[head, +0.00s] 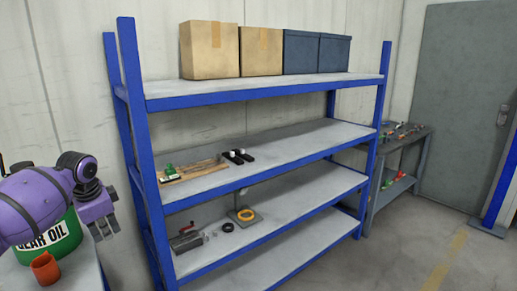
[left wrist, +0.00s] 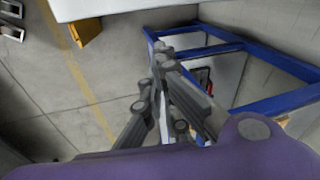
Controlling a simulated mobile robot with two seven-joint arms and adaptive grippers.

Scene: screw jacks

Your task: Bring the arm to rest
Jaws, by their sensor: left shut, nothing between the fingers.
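My left arm (head: 35,203), purple with dark joints, comes in from the left edge in the head view. My left gripper (head: 103,231) hangs fingers down, left of the blue shelving post and apart from it. It is shut and holds nothing. In the left wrist view my left gripper (left wrist: 157,85) shows its grey fingers together, with the blue shelving frame behind them. My right gripper is in neither view.
A gear oil drum (head: 58,236) and an orange cup (head: 45,268) stand beside my arm. A workbench (head: 399,139) stands right. Floor at right is clear.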

